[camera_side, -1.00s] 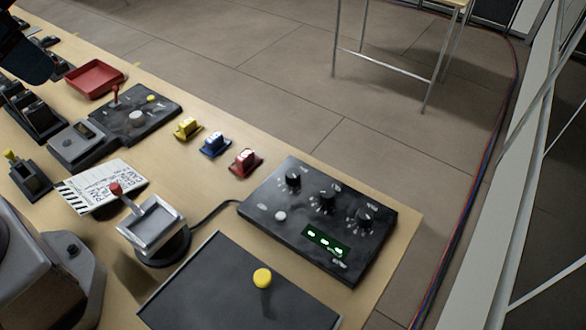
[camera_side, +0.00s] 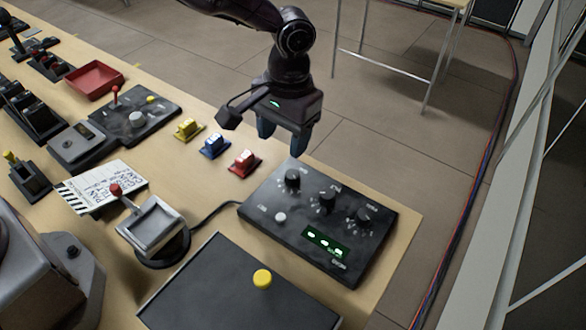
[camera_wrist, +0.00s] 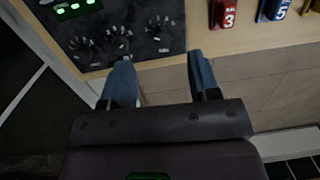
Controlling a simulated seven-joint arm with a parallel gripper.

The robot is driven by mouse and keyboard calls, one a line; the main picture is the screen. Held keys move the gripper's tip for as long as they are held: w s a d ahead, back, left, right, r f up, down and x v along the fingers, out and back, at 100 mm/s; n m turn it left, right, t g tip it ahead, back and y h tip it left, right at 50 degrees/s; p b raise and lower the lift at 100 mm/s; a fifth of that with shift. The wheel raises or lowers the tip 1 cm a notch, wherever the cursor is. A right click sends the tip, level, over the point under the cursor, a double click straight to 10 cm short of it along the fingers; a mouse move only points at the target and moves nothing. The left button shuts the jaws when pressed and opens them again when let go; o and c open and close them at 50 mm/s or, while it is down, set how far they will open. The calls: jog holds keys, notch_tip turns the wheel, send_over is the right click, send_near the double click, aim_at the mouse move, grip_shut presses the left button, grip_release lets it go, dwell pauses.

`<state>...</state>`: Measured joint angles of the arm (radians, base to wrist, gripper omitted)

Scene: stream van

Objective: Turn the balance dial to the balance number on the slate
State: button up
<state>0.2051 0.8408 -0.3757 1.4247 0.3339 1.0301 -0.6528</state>
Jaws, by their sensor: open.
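A black control box (camera_side: 262,209) lies on the table at the right. It carries three black dials: one at the far left (camera_side: 292,180), a middle one (camera_side: 327,201) and one at the right (camera_side: 365,217). Their labels are too small to read, so I cannot tell which is balance. A green lit display (camera_side: 326,243) sits below them. The slate (camera_side: 108,183) lies at the left with handwriting I cannot read. My gripper (camera_side: 282,140) is open and empty, pointing down beyond the box's far edge, apart from the dials. The wrist view shows its fingers (camera_wrist: 160,75) beside the dials.
Yellow (camera_side: 188,129), blue (camera_side: 214,145) and red (camera_side: 244,163) switches stand left of the box. A red tray (camera_side: 95,80) is far left. Open floor lies beyond the table.

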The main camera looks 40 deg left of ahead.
aim_at(293, 174)
jog(key=w+f+n, duration=0.1)
jog(key=f, duration=0.3)
jog(key=w+f+n, duration=0.1)
jog(key=f, duration=0.6)
jog(key=shift+w+f+n+t, duration=0.3)
jog(key=shift+w+f+n, duration=0.05)
jog(key=shift+w+n, duration=0.05)
jog(key=c, duration=0.9)
